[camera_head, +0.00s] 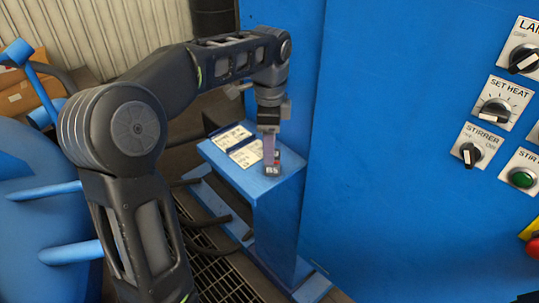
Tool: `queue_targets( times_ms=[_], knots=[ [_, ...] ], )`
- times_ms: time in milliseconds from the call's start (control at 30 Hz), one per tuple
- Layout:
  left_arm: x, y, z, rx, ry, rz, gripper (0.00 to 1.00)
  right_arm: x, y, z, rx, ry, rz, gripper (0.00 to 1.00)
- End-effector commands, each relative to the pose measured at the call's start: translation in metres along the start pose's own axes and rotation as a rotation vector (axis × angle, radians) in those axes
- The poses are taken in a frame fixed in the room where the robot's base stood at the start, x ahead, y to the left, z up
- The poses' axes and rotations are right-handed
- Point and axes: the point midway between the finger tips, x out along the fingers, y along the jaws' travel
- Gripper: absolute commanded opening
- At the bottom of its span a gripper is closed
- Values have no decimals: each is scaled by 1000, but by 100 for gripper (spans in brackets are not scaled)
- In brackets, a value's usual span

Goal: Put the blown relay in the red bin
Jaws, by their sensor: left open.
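My left arm reaches in from the left, and my left gripper (270,152) points down over the top of a blue pedestal (228,172). It is open. A small dark block with a white number label (272,170), possibly the relay, is at the pedestal's front right corner, right at the fingertips. The fingers partly hide it, and I cannot tell whether they touch it or whether it is blown. My right gripper is not in view. No red bin is in view.
Printed cards (238,142) lie on the pedestal. A tall blue control cabinet (410,150) with knobs stands close on the right. Blue round equipment (35,220) with pipes is at left, cardboard boxes (25,95) behind. A floor grate (215,270) lies below.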

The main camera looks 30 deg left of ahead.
Motion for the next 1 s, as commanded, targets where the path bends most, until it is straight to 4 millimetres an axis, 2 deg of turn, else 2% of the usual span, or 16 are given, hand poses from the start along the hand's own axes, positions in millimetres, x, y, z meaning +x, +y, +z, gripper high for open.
queue_targets(
  times_ms=[100, 233, 800, 867, 1000],
  knots=[
    [-22, 0, 0, 1, 1, -1, 58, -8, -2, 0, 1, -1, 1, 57],
    [-30, 0, 0, 1, 1, 1, 58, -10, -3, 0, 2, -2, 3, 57],
    [-30, 0, 0, 0, 0, 1, 58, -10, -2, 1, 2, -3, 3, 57],
    [-30, 0, 0, 0, 0, 1, 61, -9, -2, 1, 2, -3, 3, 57],
    [-20, 0, 4, -9, 1, -1, 62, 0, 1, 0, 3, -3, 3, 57]
  ],
)
